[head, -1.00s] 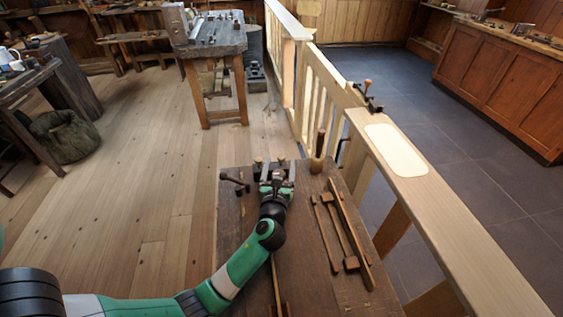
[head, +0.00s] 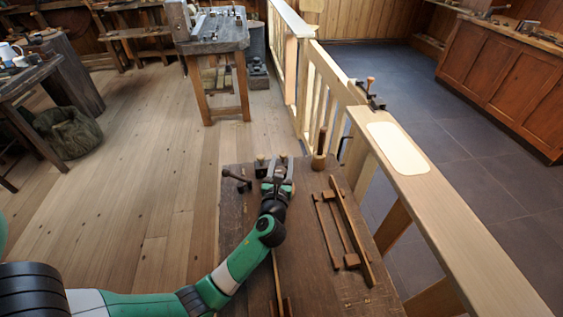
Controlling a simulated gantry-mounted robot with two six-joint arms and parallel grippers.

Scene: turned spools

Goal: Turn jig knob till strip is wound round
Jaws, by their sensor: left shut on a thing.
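My left gripper (head: 277,176) is over the far end of the dark wooden bench, at a small jig (head: 283,161) with short upright posts. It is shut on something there. That looks like the jig's knob, but my own wrist hides the grip. A thin wooden strip (head: 277,280) runs along the bench from under my left arm toward the near edge. Whether it joins the jig, and how much is wound, is hidden. A dark crank-like handle (head: 237,180) stands just left of the gripper, apart from it. My right gripper is not in view.
On the bench (head: 310,280), several long wooden tools (head: 345,225) lie to the right. An upright wooden-handled tool (head: 320,150) stands at the far right corner. A pale wooden railing (head: 440,200) runs close along the right side. The open floor is to the left.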

